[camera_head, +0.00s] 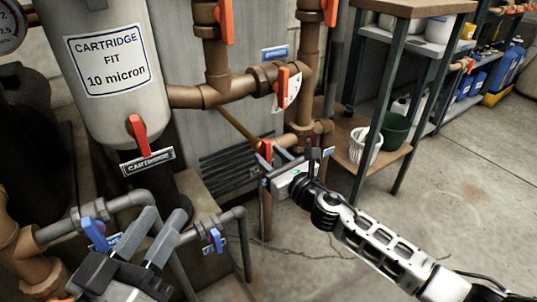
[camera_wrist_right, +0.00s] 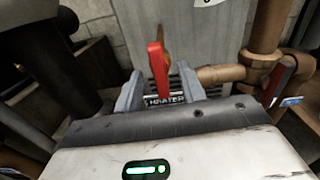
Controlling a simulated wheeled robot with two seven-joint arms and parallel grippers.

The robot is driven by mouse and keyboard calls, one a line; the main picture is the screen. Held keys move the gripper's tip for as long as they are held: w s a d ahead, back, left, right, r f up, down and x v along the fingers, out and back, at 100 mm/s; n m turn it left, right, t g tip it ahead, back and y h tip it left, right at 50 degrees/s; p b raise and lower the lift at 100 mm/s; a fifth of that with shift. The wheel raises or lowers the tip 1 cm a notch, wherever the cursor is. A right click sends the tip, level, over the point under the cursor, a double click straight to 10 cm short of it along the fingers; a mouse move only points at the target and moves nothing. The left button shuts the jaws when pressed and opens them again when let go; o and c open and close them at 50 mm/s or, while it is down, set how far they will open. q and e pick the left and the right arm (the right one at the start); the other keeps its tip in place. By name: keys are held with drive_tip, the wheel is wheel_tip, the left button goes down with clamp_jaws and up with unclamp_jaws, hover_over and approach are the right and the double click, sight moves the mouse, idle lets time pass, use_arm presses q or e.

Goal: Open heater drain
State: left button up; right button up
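The heater drain valve has a red lever (camera_head: 265,150), low in front of the grey heater cabinet (camera_head: 235,110). In the right wrist view the red lever (camera_wrist_right: 157,72) stands upright, with a plate reading HEATER (camera_wrist_right: 165,100) just below it. My right gripper (camera_head: 275,160) is at this lever. In the wrist view its two fingers (camera_wrist_right: 160,92) stand apart, one on each side of the lever, with gaps showing. The valve body is mostly hidden behind the gripper. My left gripper (camera_head: 154,235) is open and empty at the lower left, near blue-handled valves.
A cartridge filter (camera_head: 110,110) with a red drain lever (camera_head: 139,136) stands at left. Blue valve handles (camera_head: 95,234) and (camera_head: 216,240) flank the left gripper. Brown pipes carry another red lever (camera_head: 283,82).

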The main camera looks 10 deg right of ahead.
drive_tip(key=v, duration=0.7)
idle(0.3)
